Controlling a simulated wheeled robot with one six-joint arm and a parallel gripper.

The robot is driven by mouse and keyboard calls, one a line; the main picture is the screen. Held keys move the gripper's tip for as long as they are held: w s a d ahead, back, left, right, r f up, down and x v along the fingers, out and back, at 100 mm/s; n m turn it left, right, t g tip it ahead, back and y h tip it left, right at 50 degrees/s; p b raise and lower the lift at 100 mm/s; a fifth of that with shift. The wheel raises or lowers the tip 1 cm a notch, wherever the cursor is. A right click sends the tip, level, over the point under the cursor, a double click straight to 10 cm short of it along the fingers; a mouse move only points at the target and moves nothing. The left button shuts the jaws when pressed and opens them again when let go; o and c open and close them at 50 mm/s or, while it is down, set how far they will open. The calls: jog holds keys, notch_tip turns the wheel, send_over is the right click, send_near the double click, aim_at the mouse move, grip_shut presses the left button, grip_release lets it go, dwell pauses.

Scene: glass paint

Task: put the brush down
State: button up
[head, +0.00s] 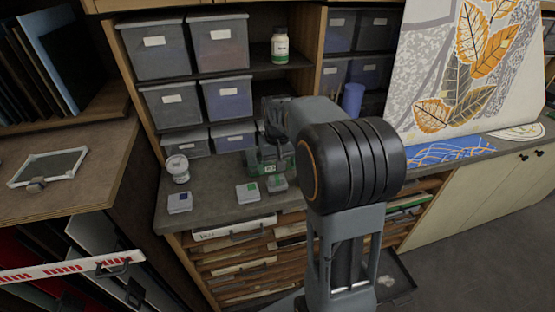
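My arm fills the middle of the head view, with its large dark joint in front. My gripper (268,158) is small and partly covered by the arm, over the back of the grey counter (215,211). Its fingers blend with dark and glassy shapes behind them, so I cannot tell whether they are open or shut. I cannot make out a brush, in the gripper or on the counter.
Grey bins (155,48) fill the shelves behind. A painted panel (460,65) leans at right.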

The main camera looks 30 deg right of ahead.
jog(key=shift+r, duration=0.9)
jog(key=s+a+r+n+t, duration=0.1)
jog(key=s+a, duration=0.3)
jog(key=s, duration=0.4)
jog(key=s+a+r+n+t, duration=0.1)
jog(key=s+a+t, duration=0.2)
jog(key=s+a, duration=0.2)
jog(key=s, duration=0.3)
jog(key=shift+a+t, duration=0.15)
jog(key=shift+t, duration=0.25)
